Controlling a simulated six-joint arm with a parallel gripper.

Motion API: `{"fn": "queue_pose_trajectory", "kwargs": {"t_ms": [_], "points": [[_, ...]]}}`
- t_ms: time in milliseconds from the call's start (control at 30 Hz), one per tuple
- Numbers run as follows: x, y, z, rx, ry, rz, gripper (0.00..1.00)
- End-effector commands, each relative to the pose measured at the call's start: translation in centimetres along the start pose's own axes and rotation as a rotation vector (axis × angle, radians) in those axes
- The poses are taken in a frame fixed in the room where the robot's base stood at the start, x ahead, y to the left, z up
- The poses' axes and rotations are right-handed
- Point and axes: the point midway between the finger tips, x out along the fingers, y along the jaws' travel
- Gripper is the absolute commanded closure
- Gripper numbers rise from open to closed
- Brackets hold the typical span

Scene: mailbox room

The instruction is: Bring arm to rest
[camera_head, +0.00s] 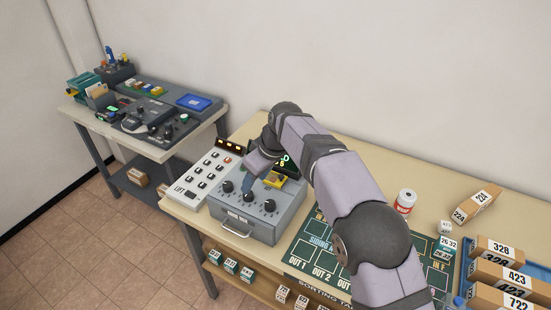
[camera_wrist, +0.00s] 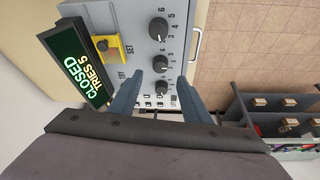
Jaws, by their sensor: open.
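My gripper (camera_head: 250,182) is at the left of the head view, above the grey control box (camera_head: 238,233) on the table. In the wrist view its two blue-grey fingers (camera_wrist: 161,80) stand apart with nothing between them. They point at the box's panel, which has several black knobs and a yellow-framed SET key (camera_wrist: 108,46). I cannot tell whether a fingertip touches the panel. A green-lit display (camera_wrist: 82,66) on the box reads CLOSED, TRIES 5. My arm reaches across the table from the lower right and hides part of the table and board.
A LIFT keypad (camera_head: 203,176) stands left of the box. A green sorting board (camera_head: 308,262), a red-and-white can (camera_head: 404,201) and a loose parcel (camera_head: 477,206) lie to the right. A blue tray (camera_head: 462,272) holds numbered parcels. A second bench (camera_head: 153,149) stands behind left.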

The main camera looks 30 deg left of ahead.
Motion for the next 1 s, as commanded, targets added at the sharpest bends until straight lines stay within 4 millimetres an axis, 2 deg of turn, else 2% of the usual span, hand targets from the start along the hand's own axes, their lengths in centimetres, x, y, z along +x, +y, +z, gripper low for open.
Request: {"fn": "queue_pose_trajectory", "kwargs": {"t_ms": [167,267,367,467,533,700,867,1000], "points": [[-0.2,0.4,0.5,0.016,-0.004,0.004,0.56],[-0.9,1.6,2.0,0.061,-0.017,0.015,0.56],[-2.1,3.3,4.9,0.141,-0.040,0.036,0.56],[-3.6,5.2,9.0,0.255,-0.069,0.062,0.56],[-5.0,6.3,12.5,0.345,-0.094,0.084,0.56],[-8.1,7.4,21.8,0.578,-0.150,0.136,0.56],[-10.5,6.1,30.5,0.793,-0.200,0.181,0.56],[-12.1,3.1,37.7,0.977,-0.241,0.215,0.56]]}}
